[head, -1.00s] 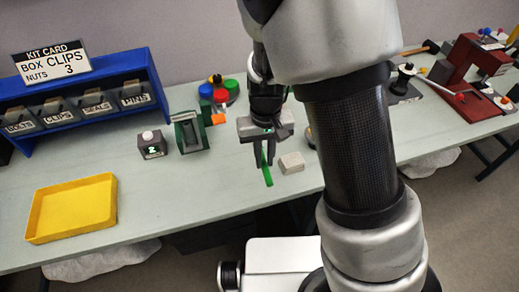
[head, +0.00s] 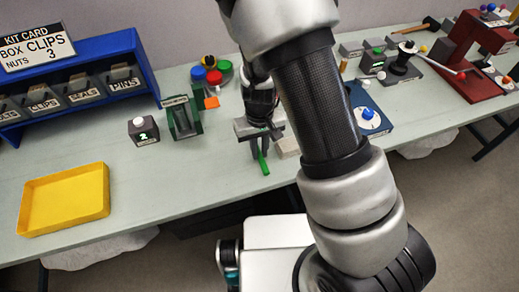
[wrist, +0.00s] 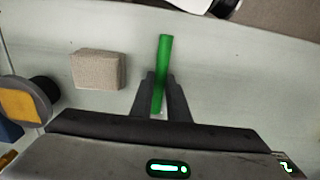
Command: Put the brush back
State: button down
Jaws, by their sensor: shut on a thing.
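My gripper (head: 259,150) is shut on the green brush (head: 263,164) and points down over the front middle of the table. In the wrist view the brush's green handle (wrist: 163,70) sticks out past the fingertips (wrist: 161,98). Its other end is hidden between the fingers, so I cannot see bristles. Whether its tip touches the table is unclear. A green stand (head: 183,118) with a label plate on top stands behind and left of my gripper.
A beige block (head: 287,147) lies close to my gripper's right; it also shows in the wrist view (wrist: 98,70). A dark box (head: 143,131) with a lit digit, a yellow tray (head: 66,221) and a blue rack (head: 148,82) are left. A blue base (head: 372,122) is right.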

jog(key=c, duration=1.7)
grip_release()
notch_tip(320, 180, up, 12)
jog(key=r+p, duration=0.1)
notch_tip(320, 180, up, 15)
jog(key=m+t+y, duration=0.2)
jog(key=t, duration=0.1)
send_over(260, 154)
jog(key=s+d, duration=0.5)
jog(key=d, duration=0.1)
jog(key=s+d+r+t, duration=0.1)
jog(key=s+r, duration=0.1)
jog(key=s+d+r+h, duration=0.1)
jog(key=s+d+r, duration=0.1)
jog(key=s+r, duration=0.1)
jog(key=s+d+r+m+t+h, duration=0.1)
jog(key=s+d+r, duration=0.1)
jog(key=s, duration=0.1)
jog(key=shift+s+d+r+t, duration=0.25)
jog(key=shift+r+t, duration=0.05)
jog(key=shift+r, duration=0.05)
